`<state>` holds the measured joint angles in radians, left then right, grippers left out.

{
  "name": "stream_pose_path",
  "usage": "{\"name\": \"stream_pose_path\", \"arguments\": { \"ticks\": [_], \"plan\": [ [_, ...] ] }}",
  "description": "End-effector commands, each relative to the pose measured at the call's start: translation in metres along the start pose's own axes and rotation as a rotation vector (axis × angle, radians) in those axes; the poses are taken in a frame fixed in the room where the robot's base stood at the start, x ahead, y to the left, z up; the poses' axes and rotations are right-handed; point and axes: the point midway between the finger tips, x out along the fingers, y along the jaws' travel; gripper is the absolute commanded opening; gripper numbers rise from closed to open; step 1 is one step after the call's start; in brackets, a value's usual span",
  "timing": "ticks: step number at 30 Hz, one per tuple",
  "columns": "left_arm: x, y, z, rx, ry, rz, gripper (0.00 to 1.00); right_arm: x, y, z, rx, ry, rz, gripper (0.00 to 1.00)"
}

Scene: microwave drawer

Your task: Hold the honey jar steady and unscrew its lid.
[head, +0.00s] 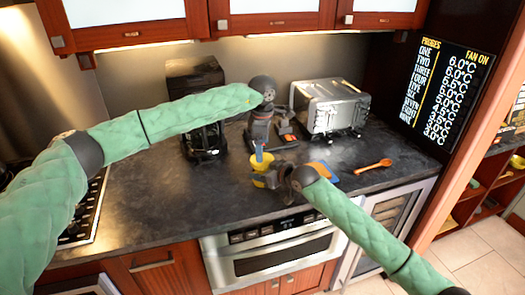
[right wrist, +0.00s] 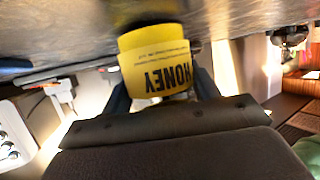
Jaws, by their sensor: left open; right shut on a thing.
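The yellow honey jar (head: 259,180) is at the counter's front, partly hidden by my grippers in the head view. In the right wrist view the jar (right wrist: 155,70) fills the space between the fingers, its HONEY label upside down in the picture. My right gripper (head: 271,178) is shut on the jar from the right. My left gripper (head: 259,154) points down from above with its blue fingers at the jar's top. It is open; whether its fingers are around the lid cannot be told. The lid is not clearly distinguishable.
A silver toaster (head: 335,107) stands at the back right and a black coffee machine (head: 203,140) at the back left. An orange spoon (head: 374,166) and a blue-and-orange item (head: 323,171) lie right of the jar. The dark counter (head: 140,190) is clear at left.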

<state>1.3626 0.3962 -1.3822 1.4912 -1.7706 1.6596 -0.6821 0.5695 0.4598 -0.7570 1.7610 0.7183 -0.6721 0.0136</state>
Motion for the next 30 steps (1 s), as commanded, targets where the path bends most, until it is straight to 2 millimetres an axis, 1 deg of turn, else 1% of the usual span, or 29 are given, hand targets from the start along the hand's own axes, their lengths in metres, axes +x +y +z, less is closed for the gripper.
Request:
{"name": "stream_pose_path", "arguments": {
  "ticks": [2,9,14,20,30],
  "plan": [
    [-0.004,0.0,0.0,0.031,0.0,0.001,0.93,0.0,0.0,0.0,0.0,0.0,0.0,0.0],
    [-0.027,0.0,-0.001,0.222,0.001,0.0,0.93,0.0,0.0,0.0,0.0,0.0,0.0,0.0],
    [-0.031,0.0,-0.001,0.288,0.001,-0.001,0.93,0.0,0.0,0.0,0.0,0.0,0.0,0.0],
    [-0.02,0.0,-0.001,0.293,0.001,-0.002,0.93,0.0,0.0,0.0,0.0,0.0,0.0,0.0],
    [0.026,0.0,-0.001,0.292,0.001,-0.002,0.93,0.0,0.0,0.0,0.0,0.0,0.0,0.0]
  ]
}}
